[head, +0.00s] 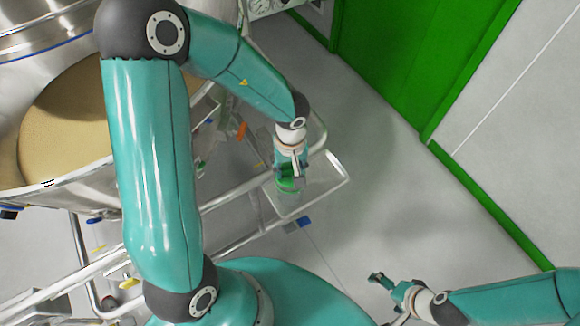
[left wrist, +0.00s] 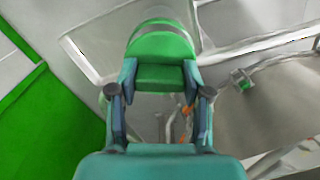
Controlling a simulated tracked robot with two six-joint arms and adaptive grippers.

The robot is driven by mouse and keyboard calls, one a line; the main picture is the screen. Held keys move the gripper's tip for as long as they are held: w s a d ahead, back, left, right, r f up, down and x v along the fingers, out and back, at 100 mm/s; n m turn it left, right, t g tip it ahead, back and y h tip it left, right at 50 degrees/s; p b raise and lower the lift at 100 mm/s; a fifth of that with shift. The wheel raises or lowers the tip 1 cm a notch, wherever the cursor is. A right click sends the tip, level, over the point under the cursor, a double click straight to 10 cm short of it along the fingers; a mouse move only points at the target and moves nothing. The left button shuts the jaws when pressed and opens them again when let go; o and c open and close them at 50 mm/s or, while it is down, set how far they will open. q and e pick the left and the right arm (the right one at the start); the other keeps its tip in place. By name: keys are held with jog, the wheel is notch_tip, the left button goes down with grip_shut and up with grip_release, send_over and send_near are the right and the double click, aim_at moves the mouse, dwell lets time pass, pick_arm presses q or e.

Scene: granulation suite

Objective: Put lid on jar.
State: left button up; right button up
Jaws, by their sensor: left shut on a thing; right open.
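A green lid (head: 288,186) is between the fingers of my left gripper (head: 290,174), above or at a small pale shelf at the end of a metal rail. In the left wrist view the green lid (left wrist: 162,45) shows just beyond the fingertips of my left gripper (left wrist: 160,78), which is shut on it. I cannot clearly make out a jar; the lid and gripper may hide it, and whether the lid touches anything below cannot be told. My right gripper (head: 380,281) is open and empty over the floor, far from the lid.
The pale shelf (head: 328,186) has a bright metal rim. A large steel vessel (head: 70,110) with tan contents stands at left, with tubular rails (head: 240,208) beside it. A green door (head: 410,60) is at the back right. The grey floor (head: 390,190) between is clear.

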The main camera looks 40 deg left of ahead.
aim_at(291, 168)
dwell(0.3)
pick_arm(q)
jog(key=shift+p, duration=0.65)
jog(key=shift+f, duration=1)
dwell(0.6)
jog(key=o, duration=1.5)
jog(key=shift+r, duration=0.1)
notch_tip(291, 168, up, 12)
jog(key=shift+f, duration=0.1)
